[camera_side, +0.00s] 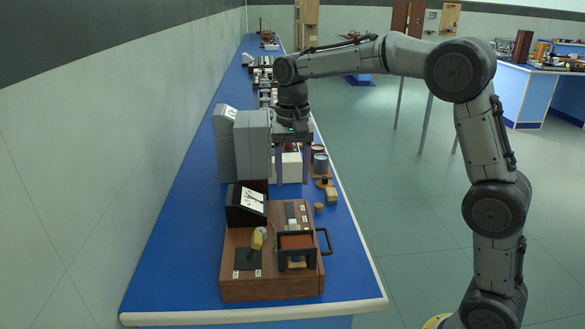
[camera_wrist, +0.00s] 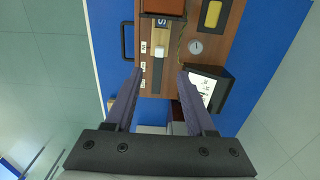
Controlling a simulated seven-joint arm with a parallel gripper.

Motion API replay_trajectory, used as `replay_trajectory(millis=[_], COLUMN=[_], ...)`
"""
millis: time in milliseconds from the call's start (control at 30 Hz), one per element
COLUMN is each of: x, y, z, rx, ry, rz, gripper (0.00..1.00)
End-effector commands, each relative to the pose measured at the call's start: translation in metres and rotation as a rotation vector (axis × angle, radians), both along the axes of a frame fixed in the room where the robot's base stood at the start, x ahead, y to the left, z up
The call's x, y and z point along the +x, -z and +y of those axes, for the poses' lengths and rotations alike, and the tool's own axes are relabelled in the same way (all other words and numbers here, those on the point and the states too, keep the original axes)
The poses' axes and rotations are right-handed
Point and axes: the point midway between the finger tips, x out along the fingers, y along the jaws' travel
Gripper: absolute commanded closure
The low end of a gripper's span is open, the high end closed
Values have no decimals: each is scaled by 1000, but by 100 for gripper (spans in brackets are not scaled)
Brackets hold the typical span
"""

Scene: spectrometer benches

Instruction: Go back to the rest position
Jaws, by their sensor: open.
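My gripper (camera_side: 293,165) hangs pointing down over the blue bench, beside the grey instrument. In the wrist view its two purple fingers (camera_wrist: 160,73) are spread apart with nothing held between them. Through the gap shows the wooden spectrometer box (camera_wrist: 172,88), with a white knob (camera_wrist: 158,51) on a dark slide strip. In the side view the box (camera_side: 275,290) stands at the near end of the bench, apart from my gripper and lower. No marker for a rest position shows.
The grey instrument (camera_side: 252,145) stands close to the left of my gripper. Small cups (camera_side: 320,163) stand at right. The floor at right is open.

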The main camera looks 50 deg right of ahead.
Motion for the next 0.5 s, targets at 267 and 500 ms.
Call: replay_trajectory(millis=[267, 500], x=[0, 0], y=[-14, -14], z=[0, 0], rx=[0, 0], ry=[0, -1], rz=[1, 0], gripper=[45, 45])
